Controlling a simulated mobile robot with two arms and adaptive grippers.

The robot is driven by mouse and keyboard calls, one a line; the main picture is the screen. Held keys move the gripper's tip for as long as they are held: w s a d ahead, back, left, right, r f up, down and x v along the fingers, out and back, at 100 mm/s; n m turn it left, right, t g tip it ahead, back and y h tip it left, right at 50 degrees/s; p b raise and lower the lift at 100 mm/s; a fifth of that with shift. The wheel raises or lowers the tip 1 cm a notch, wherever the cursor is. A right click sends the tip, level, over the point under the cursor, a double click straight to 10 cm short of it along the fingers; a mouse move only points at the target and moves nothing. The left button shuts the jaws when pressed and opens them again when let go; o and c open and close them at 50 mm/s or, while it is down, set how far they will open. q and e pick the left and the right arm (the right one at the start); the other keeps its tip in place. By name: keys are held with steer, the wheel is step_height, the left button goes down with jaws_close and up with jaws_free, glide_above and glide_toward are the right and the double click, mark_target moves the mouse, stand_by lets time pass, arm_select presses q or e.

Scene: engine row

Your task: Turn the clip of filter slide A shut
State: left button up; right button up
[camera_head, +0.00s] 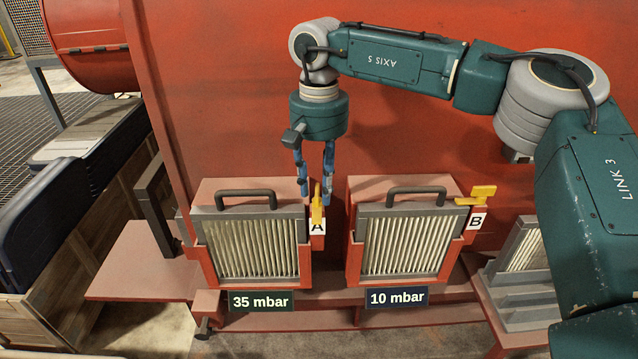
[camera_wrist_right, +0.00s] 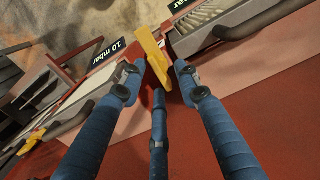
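Filter slide A (camera_head: 252,247) is the left pleated filter in a red housing, above the 35 mbar sign. Its yellow clip (camera_head: 317,208) stands upright at the housing's top right corner, by the A label (camera_head: 317,227). My right gripper (camera_head: 315,193) points down over this clip with its blue fingers apart. In the right wrist view the clip (camera_wrist_right: 152,52) lies beyond and between the open fingertips (camera_wrist_right: 157,82), with gaps at both sides. Whether a finger touches it, I cannot tell. My left gripper is not in view.
Filter slide B (camera_head: 405,243) stands close on the right above the 10 mbar sign, its yellow clip (camera_head: 476,196) lying sideways. Dark handles (camera_head: 245,194) top the slides. A red wall (camera_head: 230,100) rises behind. A loose filter (camera_head: 522,262) leans at the right.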

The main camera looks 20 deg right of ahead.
steer(key=shift+f, duration=0.2)
steer(key=shift+d, duration=0.1)
steer(key=shift+c, duration=0.5)
jaws_close()
